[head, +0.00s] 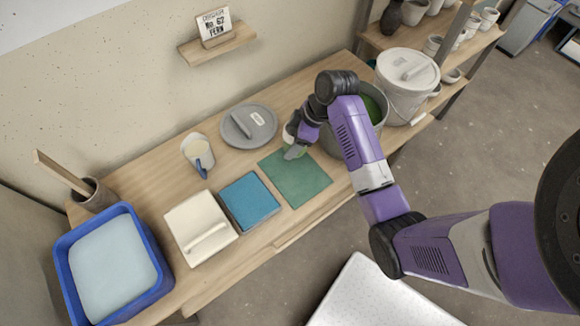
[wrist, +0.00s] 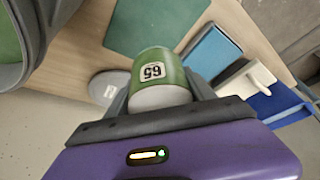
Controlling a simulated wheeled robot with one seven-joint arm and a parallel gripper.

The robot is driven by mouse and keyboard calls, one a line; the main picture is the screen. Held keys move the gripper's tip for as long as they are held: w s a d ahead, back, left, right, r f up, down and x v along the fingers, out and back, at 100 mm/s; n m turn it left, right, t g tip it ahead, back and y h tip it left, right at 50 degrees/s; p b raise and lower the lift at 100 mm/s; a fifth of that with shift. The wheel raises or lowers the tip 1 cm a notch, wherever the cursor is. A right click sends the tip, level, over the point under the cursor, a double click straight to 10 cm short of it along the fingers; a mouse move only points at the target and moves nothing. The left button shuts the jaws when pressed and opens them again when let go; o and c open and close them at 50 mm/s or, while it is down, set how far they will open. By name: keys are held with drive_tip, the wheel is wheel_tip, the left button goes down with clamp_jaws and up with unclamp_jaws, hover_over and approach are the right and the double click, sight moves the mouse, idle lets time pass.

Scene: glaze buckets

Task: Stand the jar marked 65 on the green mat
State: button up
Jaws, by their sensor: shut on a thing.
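The jar marked 65 (wrist: 158,72) is green with a pale band at the end nearer my gripper. Its white label reads upside down in the wrist view. My gripper (wrist: 158,96) is shut on it, one finger on each side. In the head view my gripper (head: 294,148) is at the back edge of the green mat (head: 298,180), and the jar is mostly hidden there. The green mat (wrist: 150,22) shows bare behind the jar in the wrist view. I cannot tell whether the jar touches anything below.
An open bucket of green glaze (head: 376,102) and a white lidded bucket (head: 405,100) are close right.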

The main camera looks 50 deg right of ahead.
wheel_tip(320, 180, down, 14)
idle(0.5)
drive_tip(key=shift+f, duration=0.15)
drive_tip(key=o, duration=1.7)
drive_tip(key=shift+r, duration=0.25)
drive_tip(key=v, duration=1.1)
drive_tip(key=shift+s+d+r, duration=0.1)
drive_tip(key=shift+s+r, duration=0.1)
drive_tip(key=shift+r, duration=0.1)
